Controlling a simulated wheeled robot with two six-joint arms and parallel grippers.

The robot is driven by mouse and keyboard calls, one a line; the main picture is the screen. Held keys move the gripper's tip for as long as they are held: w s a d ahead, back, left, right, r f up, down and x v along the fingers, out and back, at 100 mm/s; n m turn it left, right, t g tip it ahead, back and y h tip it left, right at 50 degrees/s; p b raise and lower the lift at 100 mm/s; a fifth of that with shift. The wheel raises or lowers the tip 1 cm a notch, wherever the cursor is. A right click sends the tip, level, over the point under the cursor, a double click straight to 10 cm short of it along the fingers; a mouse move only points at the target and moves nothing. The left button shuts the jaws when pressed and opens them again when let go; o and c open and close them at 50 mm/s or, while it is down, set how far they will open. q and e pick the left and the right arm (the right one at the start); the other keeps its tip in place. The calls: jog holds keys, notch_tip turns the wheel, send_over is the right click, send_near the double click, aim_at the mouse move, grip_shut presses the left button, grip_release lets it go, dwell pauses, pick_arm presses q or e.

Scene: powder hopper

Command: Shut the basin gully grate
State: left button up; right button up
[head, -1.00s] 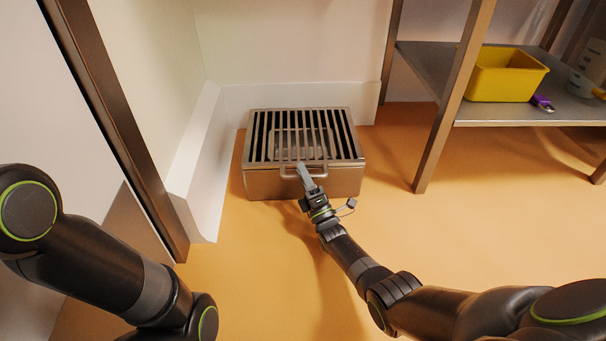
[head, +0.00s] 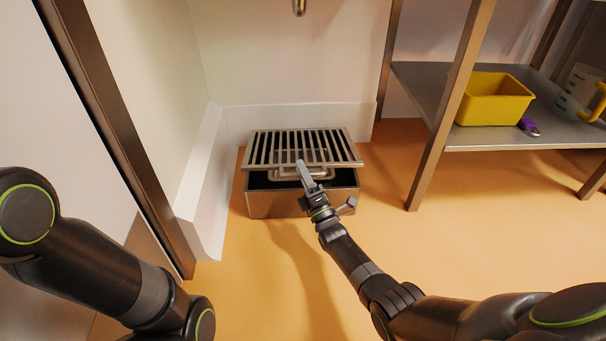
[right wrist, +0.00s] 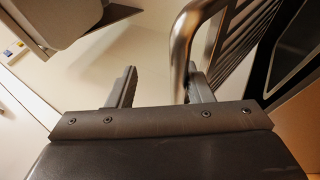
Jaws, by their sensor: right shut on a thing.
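The metal gully grate (head: 339,146), a slatted lid, sits over a box-shaped metal basin (head: 275,205) on the floor. Its front edge is raised above the basin's front rim, with a dark gap between them. My right gripper (head: 303,172) is at the grate's front and shut on its bar handle (head: 283,175). In the right wrist view, the handle (right wrist: 181,50) curves in between the fingers of the gripper (right wrist: 160,88), and the slats (right wrist: 243,35) show beyond it. My left gripper is out of view; only part of my left arm shows.
A white skirting (head: 207,190) and walls close in behind and left of the basin. A brown post (head: 115,130) stands at left. A metal shelf (head: 500,135) at right holds a yellow bin (head: 492,102), a purple item (head: 529,127) and a jug (head: 577,90). Floor in front is clear.

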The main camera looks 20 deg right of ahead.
jog(key=shift+a+r, duration=0.15)
jog(key=shift+r, duration=0.25)
